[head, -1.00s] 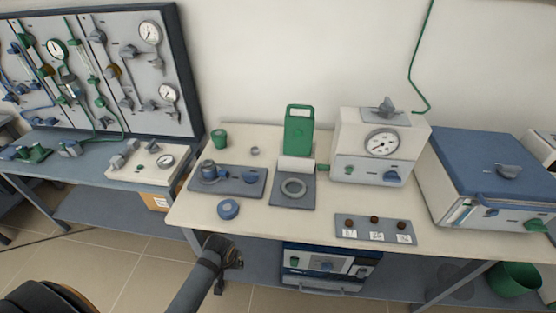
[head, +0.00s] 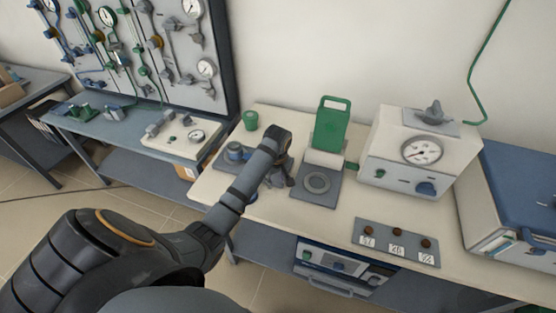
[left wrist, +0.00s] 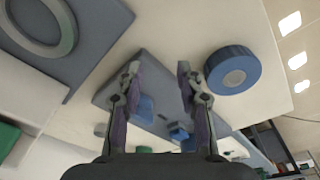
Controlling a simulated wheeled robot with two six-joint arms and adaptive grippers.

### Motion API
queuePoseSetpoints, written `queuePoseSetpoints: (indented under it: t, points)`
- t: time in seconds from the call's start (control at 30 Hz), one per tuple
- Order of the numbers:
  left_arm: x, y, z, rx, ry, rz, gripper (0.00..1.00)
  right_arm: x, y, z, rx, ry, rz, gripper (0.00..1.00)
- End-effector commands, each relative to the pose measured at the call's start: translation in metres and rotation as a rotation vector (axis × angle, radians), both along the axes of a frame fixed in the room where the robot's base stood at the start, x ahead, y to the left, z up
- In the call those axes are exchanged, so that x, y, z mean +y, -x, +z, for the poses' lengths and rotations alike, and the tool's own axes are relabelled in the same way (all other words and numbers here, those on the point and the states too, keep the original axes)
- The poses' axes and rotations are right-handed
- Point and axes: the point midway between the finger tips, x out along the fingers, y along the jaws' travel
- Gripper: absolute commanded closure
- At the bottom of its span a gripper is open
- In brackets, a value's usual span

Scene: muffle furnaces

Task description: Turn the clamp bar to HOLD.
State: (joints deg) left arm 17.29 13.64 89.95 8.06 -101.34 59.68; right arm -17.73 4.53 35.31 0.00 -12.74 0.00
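No part is readable as the clamp bar, and I see no HOLD label. A grey plate (head: 221,166) with blue-grey fittings (head: 235,152) lies on the bench, partly hidden by my left arm. My left gripper (head: 283,179) is over the right part of this plate, seen edge-on there. In the left wrist view my left gripper (left wrist: 158,68) is open and empty, its fingers apart over the grey plate (left wrist: 160,80). A blue part (left wrist: 146,108) shows between the fingers. I cannot tell whether they touch anything. My right gripper is not in view.
A blue disc (left wrist: 232,70) lies close beside the fingers in the wrist view. Right of the gripper are a plate with a ring (head: 317,183), a green upright frame (head: 330,125), a white gauge box (head: 392,172) and a numbered plate (head: 420,254). A green cup (head: 251,120) stands behind.

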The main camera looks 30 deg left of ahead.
Motion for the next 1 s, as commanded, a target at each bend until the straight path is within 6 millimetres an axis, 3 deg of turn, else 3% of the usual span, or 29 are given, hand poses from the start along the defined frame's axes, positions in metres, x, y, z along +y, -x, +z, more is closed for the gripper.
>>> queuePoseSetpoints:
  t: [0.03, 0.1, 0.2, 0.3, 0.43, 0.67, 1.0]
  points:
    - [0.01, -0.022, 0.018, 0.0, 0.017, 0.115, 0.63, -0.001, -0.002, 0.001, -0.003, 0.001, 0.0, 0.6]
    - [0.023, -0.046, 0.042, 0.014, 0.049, 0.305, 0.63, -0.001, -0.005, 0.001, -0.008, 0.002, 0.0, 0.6]
    - [0.037, -0.068, 0.073, 0.036, 0.09, 0.537, 0.63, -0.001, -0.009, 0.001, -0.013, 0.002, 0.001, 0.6]
    - [0.044, -0.079, 0.094, 0.053, 0.117, 0.676, 0.63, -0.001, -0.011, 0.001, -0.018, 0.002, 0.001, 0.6]
    - [0.047, -0.083, 0.103, 0.063, 0.129, 0.742, 0.63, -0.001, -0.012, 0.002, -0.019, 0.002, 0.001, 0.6]
    - [0.046, -0.082, 0.088, 0.065, 0.129, 0.743, 0.63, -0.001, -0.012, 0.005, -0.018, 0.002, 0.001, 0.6]
    - [0.046, -0.082, 0.018, 0.065, 0.129, 0.74, 0.63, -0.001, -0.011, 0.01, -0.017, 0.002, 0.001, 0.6]
